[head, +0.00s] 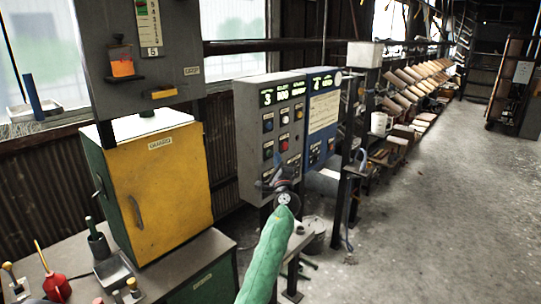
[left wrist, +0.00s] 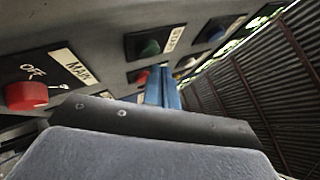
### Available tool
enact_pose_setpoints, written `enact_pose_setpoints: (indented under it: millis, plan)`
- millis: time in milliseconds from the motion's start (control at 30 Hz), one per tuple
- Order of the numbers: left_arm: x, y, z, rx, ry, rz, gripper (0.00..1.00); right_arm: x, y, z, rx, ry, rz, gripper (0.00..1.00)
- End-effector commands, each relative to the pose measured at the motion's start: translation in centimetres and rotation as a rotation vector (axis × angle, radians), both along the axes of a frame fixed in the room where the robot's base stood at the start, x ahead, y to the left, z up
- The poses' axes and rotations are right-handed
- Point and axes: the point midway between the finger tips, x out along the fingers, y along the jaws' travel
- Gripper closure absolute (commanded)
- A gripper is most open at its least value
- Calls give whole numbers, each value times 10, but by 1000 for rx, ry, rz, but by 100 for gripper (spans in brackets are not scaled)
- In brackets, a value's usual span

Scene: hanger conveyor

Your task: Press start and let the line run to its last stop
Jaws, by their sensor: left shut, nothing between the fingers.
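A grey control box (head: 268,108) with a lit green display and several buttons stands at the middle of the head view. In the left wrist view its panel shows close up, with a green button (left wrist: 149,46) beside a label that seems to read START. A red knob (left wrist: 28,95) sits by labels MAIN and OFF. My left gripper (head: 277,161) is in front of the lower part of the box; its blue fingers (left wrist: 162,82) are shut together and empty. The tips are near the green button, but I cannot tell whether they touch anything. My right gripper is not in view.
A blue panel (head: 323,112) adjoins the box on the right. A yellow cabinet (head: 160,195) and a bench with tools (head: 200,250) stand at the left. A long row of slanted boards (head: 400,85) runs to the back right. The concrete floor (head: 440,210) at right is clear.

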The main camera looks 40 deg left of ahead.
Motion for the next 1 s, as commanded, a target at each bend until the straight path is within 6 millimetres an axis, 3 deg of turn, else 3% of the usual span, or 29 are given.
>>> enact_pose_setpoints:
  millis: [533, 1000]
  plan:
    - [0, 0, 0, 0, 0, 0, 100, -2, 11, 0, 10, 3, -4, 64]
    - [0, 4, -1, 0, 0, 0, 100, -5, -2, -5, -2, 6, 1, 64]
